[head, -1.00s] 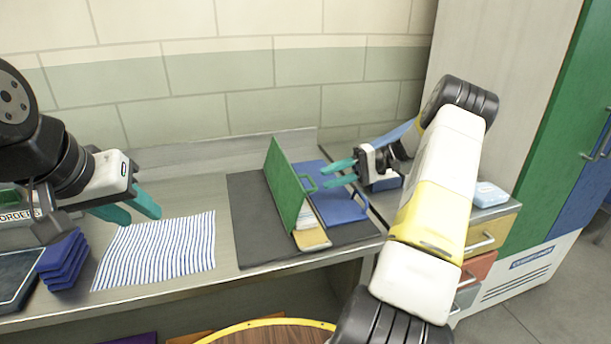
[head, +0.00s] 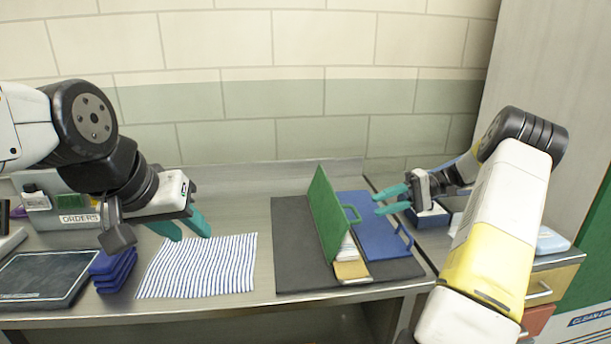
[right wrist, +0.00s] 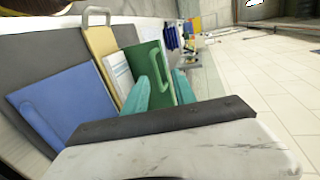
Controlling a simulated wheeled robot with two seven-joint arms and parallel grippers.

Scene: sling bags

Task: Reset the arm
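My left gripper (head: 186,226) has its teal fingers apart and empty, above the back of a striped cloth (head: 200,268) on the bench. My right gripper (head: 391,199) is at the right, its teal fingers apart with nothing between them. It is above and beside a blue board (head: 368,226) with a handle, lying on a dark mat (head: 296,270). A green board (head: 327,215) with a handle stands upright on the mat. The right wrist view also shows the blue board (right wrist: 62,105) and the green board (right wrist: 160,80), with the teal fingers in front of the green one.
Folded blue cloths (head: 113,270), a dark tray (head: 45,277) and an ORDERS bin (head: 75,220) are at the left. A drawer unit (head: 553,284) stands at the right. The wall rises behind the bench.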

